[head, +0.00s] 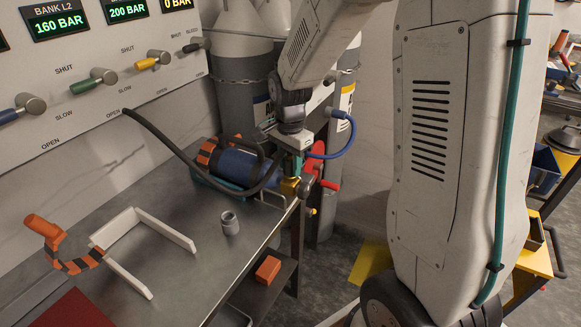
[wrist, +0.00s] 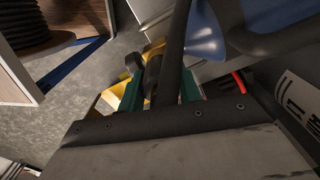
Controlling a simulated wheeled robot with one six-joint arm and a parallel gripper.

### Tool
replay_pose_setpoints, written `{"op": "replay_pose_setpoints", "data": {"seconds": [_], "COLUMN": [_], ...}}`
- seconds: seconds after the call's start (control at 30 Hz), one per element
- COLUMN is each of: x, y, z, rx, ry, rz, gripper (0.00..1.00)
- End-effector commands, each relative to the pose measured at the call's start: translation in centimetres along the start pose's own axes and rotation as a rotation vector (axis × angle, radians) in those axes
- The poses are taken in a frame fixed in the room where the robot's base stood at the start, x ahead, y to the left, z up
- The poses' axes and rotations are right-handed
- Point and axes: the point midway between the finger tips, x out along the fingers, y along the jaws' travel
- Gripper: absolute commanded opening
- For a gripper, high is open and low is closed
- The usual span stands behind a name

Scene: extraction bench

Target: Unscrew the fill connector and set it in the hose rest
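My gripper (head: 299,172) points down at the right edge of the bench, beside the valve end of a blue cylinder (head: 238,166) with orange and black bands. In the wrist view its two green fingers (wrist: 162,92) stand either side of a dark fitting (wrist: 153,76), which looks like the fill connector, and appear shut on it. The black hose (head: 172,150) runs from the wall panel over the cylinder to this spot; it also crosses the wrist view (wrist: 177,45). The connector's thread is hidden. A grey upright cup-like holder (head: 230,224), possibly the hose rest, stands on the bench apart from my gripper.
A white U-shaped frame (head: 167,228) and an orange-handled striped tool (head: 48,231) lie at the bench's left. The gauge panel (head: 60,90) stands behind. A blue hose (head: 343,143) and red handle (head: 328,185) are close right of my gripper.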

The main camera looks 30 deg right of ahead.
Motion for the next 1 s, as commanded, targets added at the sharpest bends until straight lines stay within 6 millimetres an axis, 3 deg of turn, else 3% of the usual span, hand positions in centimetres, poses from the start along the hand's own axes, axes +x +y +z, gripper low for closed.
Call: {"op": "replay_pose_setpoints", "data": {"seconds": [0.27,1.0], "x": [-0.03,-0.13], "y": [-0.05,-0.12], "z": [0.0,0.01], "rx": [-0.085,-1.237], "ry": [0.0,0.003], "rz": [-0.001,-0.002], "gripper": [0.07,0.07]}}
